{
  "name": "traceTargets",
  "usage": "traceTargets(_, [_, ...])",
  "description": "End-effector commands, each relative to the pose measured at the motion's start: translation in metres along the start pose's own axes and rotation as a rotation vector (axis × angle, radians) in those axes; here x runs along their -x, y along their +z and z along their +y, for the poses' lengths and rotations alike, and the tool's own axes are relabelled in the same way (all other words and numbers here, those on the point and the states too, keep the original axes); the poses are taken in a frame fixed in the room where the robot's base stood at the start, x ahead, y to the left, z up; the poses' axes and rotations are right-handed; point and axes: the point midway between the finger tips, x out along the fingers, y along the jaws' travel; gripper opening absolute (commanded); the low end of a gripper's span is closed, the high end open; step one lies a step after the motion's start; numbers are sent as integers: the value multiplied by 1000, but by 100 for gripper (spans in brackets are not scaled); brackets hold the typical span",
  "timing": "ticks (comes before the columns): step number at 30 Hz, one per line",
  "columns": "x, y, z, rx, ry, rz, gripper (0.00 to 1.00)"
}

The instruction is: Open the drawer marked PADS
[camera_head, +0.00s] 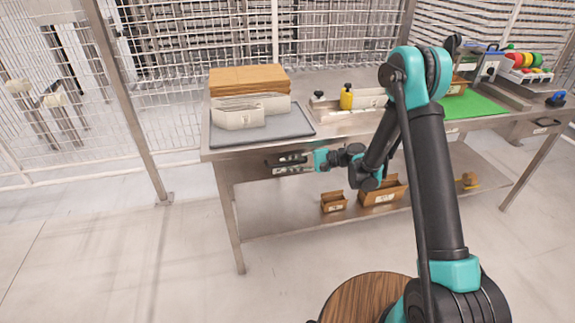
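A steel workbench (222,153) stands ahead of me. A small drawer (271,162) sits under its left front edge, partly covered by my gripper. My gripper (288,164) points left across this drawer's front. Its fingers are too small to tell whether they are open or shut, or whether they touch the handle. A second drawer (546,122) with a dark handle is under the right end of the bench. I cannot read the word PADS on either drawer.
Two cardboard boxes (333,203) (380,196) stand on the lower shelf. On top are a grey tray (285,127) with pale containers, a yellow bottle (346,98) and a green mat (470,107). A round wooden top (362,296) is in front. Wire fencing stands behind.

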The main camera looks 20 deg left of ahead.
Motion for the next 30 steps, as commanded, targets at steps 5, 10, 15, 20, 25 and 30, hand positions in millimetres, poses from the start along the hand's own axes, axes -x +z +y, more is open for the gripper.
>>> traceTargets(5, [-4,0,0,0,0,0,20])
traceTargets(10, [-4,0,0,0,0,0,20])
traceTargets(15, [-4,0,0,0,0,0,1])
traceTargets(20, [-4,0,0,0,0,0,0])
traceTargets(25, [-4,0,0,0,0,0,0])
traceTargets(30, [-4,-2,-1,0,0,0,0])
